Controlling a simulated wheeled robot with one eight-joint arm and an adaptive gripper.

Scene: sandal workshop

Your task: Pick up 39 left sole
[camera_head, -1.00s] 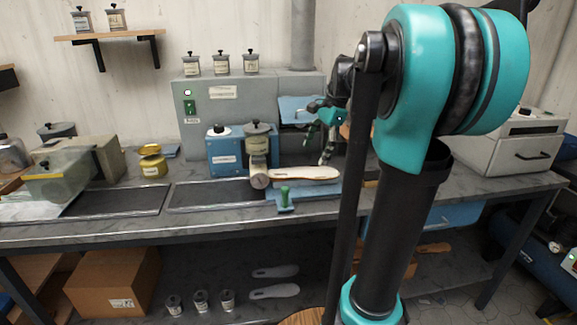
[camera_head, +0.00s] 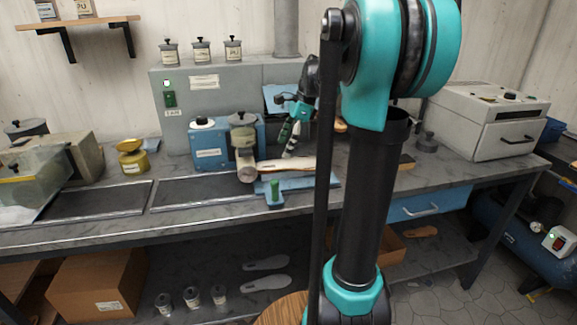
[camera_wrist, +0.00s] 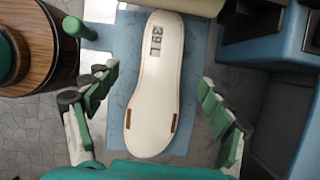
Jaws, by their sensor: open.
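The 39 left sole (camera_wrist: 152,90) is a long pale sole marked "39 L" near one end, with two brown marks near the other. It lies on a blue plate (camera_wrist: 193,130). In the head view the sole (camera_head: 290,166) lies on the blue plate (camera_head: 322,181) on the bench, one end by a pale roller. My gripper (camera_wrist: 157,85) is open, its green-padded fingers on either side of the sole with gaps between. In the head view my gripper (camera_head: 289,145) is just above the sole, partly behind my arm.
A blue machine (camera_head: 209,154) and the roller (camera_head: 246,166) stand close beside the sole. A green-handled clamp (camera_head: 274,194) stands at the plate's front edge. A wood-sided cylinder (camera_wrist: 35,45) is near the left finger in the wrist view. Two grey soles (camera_head: 266,273) lie below the bench.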

